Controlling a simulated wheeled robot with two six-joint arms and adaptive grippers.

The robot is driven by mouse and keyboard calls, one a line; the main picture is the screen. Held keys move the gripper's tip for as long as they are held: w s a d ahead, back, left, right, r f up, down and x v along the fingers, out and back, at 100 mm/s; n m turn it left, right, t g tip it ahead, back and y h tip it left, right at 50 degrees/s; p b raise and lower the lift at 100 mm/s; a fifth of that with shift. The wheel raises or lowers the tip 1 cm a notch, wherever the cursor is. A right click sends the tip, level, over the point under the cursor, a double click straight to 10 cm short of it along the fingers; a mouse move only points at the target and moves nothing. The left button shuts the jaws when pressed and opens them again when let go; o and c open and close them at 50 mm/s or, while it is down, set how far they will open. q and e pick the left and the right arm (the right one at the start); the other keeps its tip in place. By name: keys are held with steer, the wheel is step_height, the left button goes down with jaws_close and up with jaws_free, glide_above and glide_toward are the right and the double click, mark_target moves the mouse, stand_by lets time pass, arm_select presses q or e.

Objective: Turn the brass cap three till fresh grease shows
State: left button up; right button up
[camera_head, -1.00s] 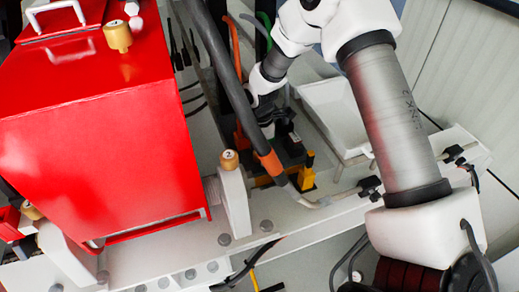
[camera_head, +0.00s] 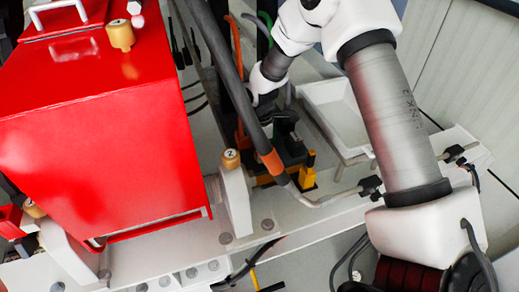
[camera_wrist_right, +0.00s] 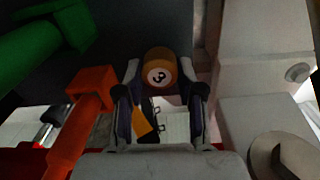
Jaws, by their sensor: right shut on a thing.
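Brass cap three (camera_wrist_right: 160,66) shows in the right wrist view as a short brass cylinder with a "3" on its pale end, the number lying turned. My right gripper (camera_wrist_right: 160,78) is shut on it, with one fingertip on either side. I cannot make out any grease around the cap. In the head view my right wrist (camera_head: 268,82) reaches down behind the dark hose, and cap three is hidden there. My left gripper is not in view.
Brass cap two (camera_head: 231,159) stands on a white post. Another brass cap (camera_head: 120,36) sits on the red housing (camera_head: 90,150). A dark hose (camera_head: 222,60) with an orange sleeve crosses near my wrist. An orange-red part (camera_wrist_right: 80,110) and a green cylinder (camera_wrist_right: 30,50) lie left of the gripper.

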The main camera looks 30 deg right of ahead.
steer(key=m, duration=0.6)
steer(key=shift+s+f, duration=0.2)
steer(key=shift+f, duration=0.1)
steer(key=m, duration=0.5)
steer(key=shift+m, duration=0.3)
steer(key=o, duration=1.1)
steer(key=shift+o, duration=0.2)
steer(key=shift+w+d+r, duration=0.1)
